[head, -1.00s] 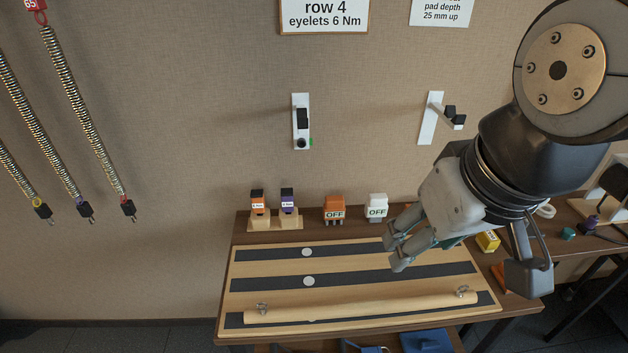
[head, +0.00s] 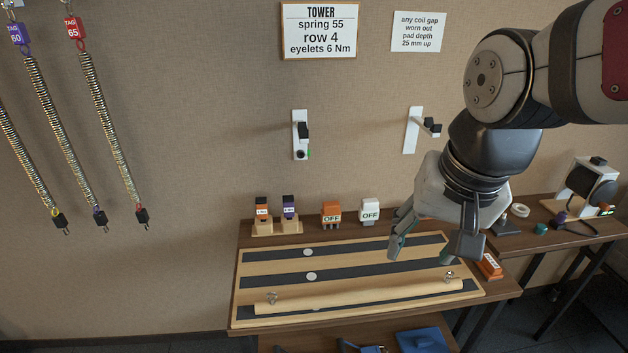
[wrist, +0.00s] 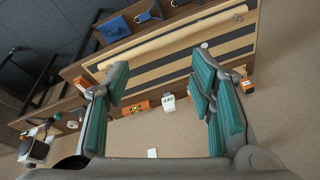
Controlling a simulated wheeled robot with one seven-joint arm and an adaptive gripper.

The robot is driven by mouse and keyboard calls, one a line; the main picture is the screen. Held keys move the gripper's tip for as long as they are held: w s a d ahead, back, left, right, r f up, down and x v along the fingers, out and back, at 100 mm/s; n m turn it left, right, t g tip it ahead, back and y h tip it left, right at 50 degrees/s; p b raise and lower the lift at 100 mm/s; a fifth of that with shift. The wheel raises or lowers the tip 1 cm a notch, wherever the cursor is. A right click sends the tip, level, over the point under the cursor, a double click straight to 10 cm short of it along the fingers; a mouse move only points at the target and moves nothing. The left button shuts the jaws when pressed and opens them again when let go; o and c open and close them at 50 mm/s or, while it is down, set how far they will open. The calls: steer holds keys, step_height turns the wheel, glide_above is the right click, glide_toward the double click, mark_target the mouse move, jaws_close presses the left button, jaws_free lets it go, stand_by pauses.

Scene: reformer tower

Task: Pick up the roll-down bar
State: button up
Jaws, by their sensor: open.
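The roll-down bar (head: 360,296) is a long pale wooden rod with a metal eyelet near each end. It lies along the front strip of a wooden board (head: 240,283) with dark stripes. My gripper (head: 420,254) is open and empty, above the right part of the board, apart from the bar. In the wrist view the bar (wrist: 175,38) runs across the top, beyond the open fingers (wrist: 160,95). Both bar ends show in the head view.
Orange and purple tools (head: 289,207) stand in wooden holders behind the board, beside orange (head: 331,212) and white (head: 370,210) OFF blocks. Tagged springs (head: 108,120) hang on the left wall. A blue item (head: 422,340) lies on a lower shelf. A second table (head: 560,232) stands right.

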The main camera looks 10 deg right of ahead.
steer(key=w+f+m+g, duration=0.2)
steer(key=w+f+m, duration=0.45)
steer(key=w, duration=0.35)
steer(key=m+g+p, duration=0.1)
steer(key=m+p, duration=0.1)
steer(key=m, duration=0.5)
glide_above(364, 293)
steer(key=f, duration=2.2)
steer(key=shift+s+a, duration=0.2)
steer(key=shift+s, duration=0.05)
steer(key=shift+w+d+f, duration=0.1)
steer(key=shift+w+f, duration=0.05)
steer(key=shift+f, duration=1.15)
steer(key=shift+w+d+f, duration=0.1)
steer(key=shift+w+f, duration=0.05)
steer(key=shift+f, duration=1.15)
jaws_close()
